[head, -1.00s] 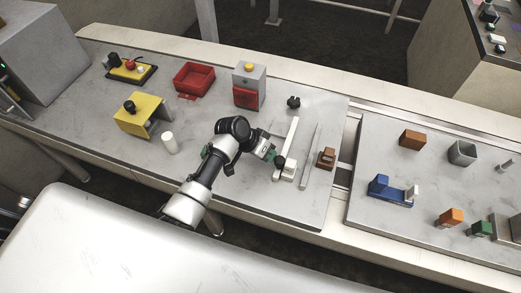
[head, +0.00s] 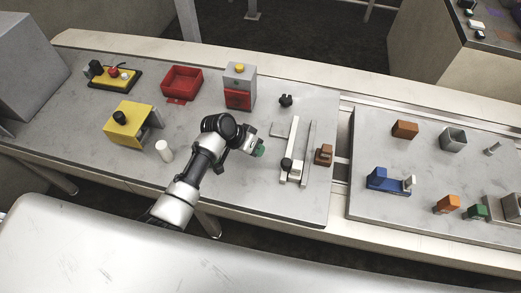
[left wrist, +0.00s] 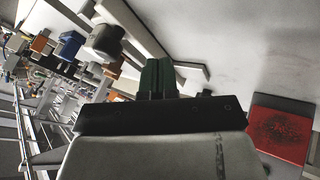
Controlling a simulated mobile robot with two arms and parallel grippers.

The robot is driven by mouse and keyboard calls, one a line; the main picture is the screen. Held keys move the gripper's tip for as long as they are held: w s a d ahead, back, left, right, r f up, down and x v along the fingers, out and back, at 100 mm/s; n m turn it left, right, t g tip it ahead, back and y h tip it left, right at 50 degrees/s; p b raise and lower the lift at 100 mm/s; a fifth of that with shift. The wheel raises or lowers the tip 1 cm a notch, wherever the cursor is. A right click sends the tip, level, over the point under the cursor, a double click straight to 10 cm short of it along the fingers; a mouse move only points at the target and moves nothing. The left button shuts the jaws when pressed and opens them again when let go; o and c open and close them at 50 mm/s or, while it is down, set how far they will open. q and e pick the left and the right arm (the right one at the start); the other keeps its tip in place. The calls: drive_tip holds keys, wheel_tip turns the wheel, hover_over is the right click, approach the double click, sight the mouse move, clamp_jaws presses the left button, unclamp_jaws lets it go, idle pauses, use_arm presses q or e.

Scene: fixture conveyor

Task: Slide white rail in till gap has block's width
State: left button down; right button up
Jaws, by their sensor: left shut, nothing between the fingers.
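The white rail (head: 298,140) lies on the grey table, with a black knob (head: 287,164) and a pale base at its near end. A thin grey rail (head: 309,150) runs roughly parallel on its right, with a narrow gap of table between them. A brown block (head: 323,155) sits just right of the grey rail. My left gripper (head: 259,151) is shut and empty, left of the white rail and apart from the knob. Its green fingers (left wrist: 157,78) show in the left wrist view. My right gripper is out of view.
A flat grey strip (head: 279,129) lies left of the white rail's far end, and a small black part (head: 285,100) stands behind. A red-fronted box (head: 239,88), red tray (head: 181,80) and white cylinder (head: 164,151) stand farther left. Table before my gripper is clear.

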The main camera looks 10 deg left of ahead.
use_arm(q)
drive_tip(key=d+v, duration=0.1)
drive_tip(key=v, duration=0.7)
drive_tip(key=s+a+f+n+h+b, duration=0.2)
drive_tip(key=n+h+b, duration=0.2)
drive_tip(key=n+b, duration=0.7)
drive_tip(key=s+a+f+n+h+b, duration=0.25)
drive_tip(key=n+b, duration=0.45)
drive_tip(key=n, duration=0.7)
drive_tip(key=shift+t+h, duration=0.3)
drive_tip(key=shift+h, duration=0.05)
drive_tip(key=x, duration=0.9)
drive_tip(key=r+p+x, duration=0.1)
drive_tip(key=x, duration=0.4)
drive_tip(key=shift+w+d+r, duration=0.1)
drive_tip(key=shift+w, duration=0.3)
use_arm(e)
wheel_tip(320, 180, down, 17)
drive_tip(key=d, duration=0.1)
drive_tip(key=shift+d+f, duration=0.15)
